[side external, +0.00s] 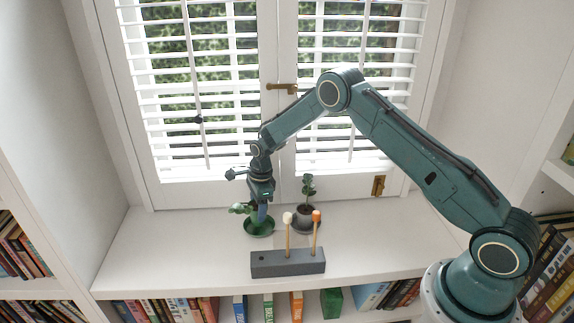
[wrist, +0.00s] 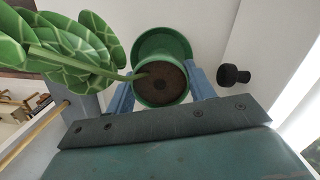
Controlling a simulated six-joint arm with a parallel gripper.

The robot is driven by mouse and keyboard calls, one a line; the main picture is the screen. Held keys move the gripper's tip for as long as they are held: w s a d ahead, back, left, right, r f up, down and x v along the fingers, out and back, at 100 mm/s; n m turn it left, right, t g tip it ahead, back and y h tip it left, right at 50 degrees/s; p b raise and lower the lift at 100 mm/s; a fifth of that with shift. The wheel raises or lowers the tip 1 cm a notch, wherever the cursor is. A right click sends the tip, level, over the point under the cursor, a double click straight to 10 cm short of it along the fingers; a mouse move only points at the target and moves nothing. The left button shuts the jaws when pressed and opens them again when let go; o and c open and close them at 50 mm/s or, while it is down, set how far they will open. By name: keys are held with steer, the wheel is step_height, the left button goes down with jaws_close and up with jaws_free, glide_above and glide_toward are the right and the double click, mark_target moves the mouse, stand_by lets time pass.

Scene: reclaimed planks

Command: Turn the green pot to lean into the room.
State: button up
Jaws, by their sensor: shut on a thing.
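The green pot (wrist: 160,100) with dark soil is between the two blue fingers of my gripper (wrist: 161,88), which is shut on it. Its plant (wrist: 75,45) has pale-veined leaves and a stem that leans to the left in the wrist view. A green saucer (wrist: 172,38) shows behind the pot. In the side view my gripper (side external: 262,209) points down over the green saucer (side external: 258,230) on the white sill. The leaves (side external: 240,208) stick out to the left there, and my fingers hide part of the pot.
A second plant (side external: 308,188) in a dark pot stands just right, on a grey saucer. A grey block (side external: 288,263) in front holds upright sticks with white (side external: 287,217) and orange (side external: 316,215) tops. Shuttered windows are behind. The sill's left part (side external: 160,245) is clear.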

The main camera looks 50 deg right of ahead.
steer(key=shift+f, duration=1.1)
steer(key=o, duration=1.4)
steer(key=shift+c, duration=0.2)
steer(key=shift+f, duration=0.1)
steer(key=r, duration=0.4)
steer(key=d+r, duration=0.1)
steer(key=r, duration=0.7)
steer(key=shift+s+d, duration=0.15)
steer(key=shift+s, duration=0.15)
steer(key=shift+s+d+r, duration=0.1)
steer(key=shift+r, duration=0.85)
